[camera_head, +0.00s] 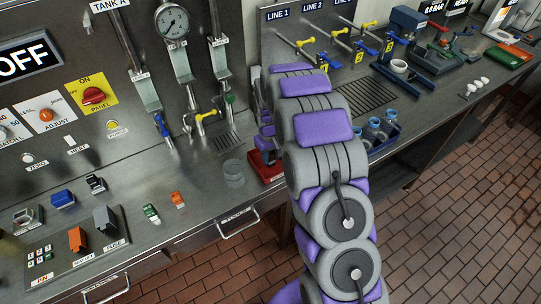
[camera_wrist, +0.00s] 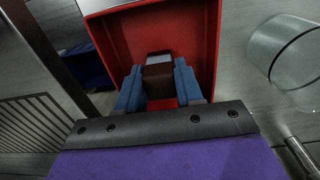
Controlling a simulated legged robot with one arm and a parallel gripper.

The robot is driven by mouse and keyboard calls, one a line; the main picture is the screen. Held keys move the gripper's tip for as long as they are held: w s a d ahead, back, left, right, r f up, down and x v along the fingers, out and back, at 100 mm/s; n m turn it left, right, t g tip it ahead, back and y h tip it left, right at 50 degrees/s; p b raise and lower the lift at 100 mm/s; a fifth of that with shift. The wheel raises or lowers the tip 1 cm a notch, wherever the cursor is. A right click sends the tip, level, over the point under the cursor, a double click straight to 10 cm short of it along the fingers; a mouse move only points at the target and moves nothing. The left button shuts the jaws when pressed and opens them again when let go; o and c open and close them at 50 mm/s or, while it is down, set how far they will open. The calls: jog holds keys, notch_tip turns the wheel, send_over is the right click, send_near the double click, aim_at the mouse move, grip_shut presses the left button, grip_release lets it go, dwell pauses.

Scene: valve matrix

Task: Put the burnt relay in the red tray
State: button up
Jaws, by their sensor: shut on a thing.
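The red tray (camera_wrist: 197,32) fills the upper middle of the wrist view, its inside facing me. In the head view only its left part (camera_head: 262,172) shows, beside my arm. My gripper (camera_wrist: 158,76), with two blue fingers, is shut on a small dark brown block with a grey end, which looks like the burnt relay (camera_wrist: 158,83). The relay is seen against the tray's inside, between its side walls. I cannot tell whether it touches the tray floor. In the head view my arm hides the gripper and the relay.
A clear glass (camera_head: 233,174) stands just left of the tray; it also shows in the wrist view (camera_wrist: 287,60). A green block (camera_head: 151,213) and an orange block (camera_head: 178,199) lie on the counter farther left. Blue cups (camera_head: 376,131) stand right of my arm.

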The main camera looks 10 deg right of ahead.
aim_at(270, 155)
jog(key=o, duration=1)
jog(key=shift+a, duration=0.15)
notch_tip(270, 155, up, 12)
jog(key=shift+r+p, duration=0.15)
jog(key=shift+p, duration=0.7)
jog(key=s+r+m, duration=0.1)
jog(key=s+r, duration=0.7)
jog(key=s, duration=0.3)
jog(key=s+r+m, duration=0.1)
jog(key=s, duration=0.9)
jog(key=s+r+g, duration=0.1)
jog(key=s+r, duration=0.1)
jog(key=s, duration=0.8)
jog(key=s+r+m, duration=0.1)
jog(key=s, duration=1)
jog(key=shift+r+m+g, duration=0.2)
jog(key=shift+m+g, duration=0.1)
jog(key=shift+g, duration=0.1)
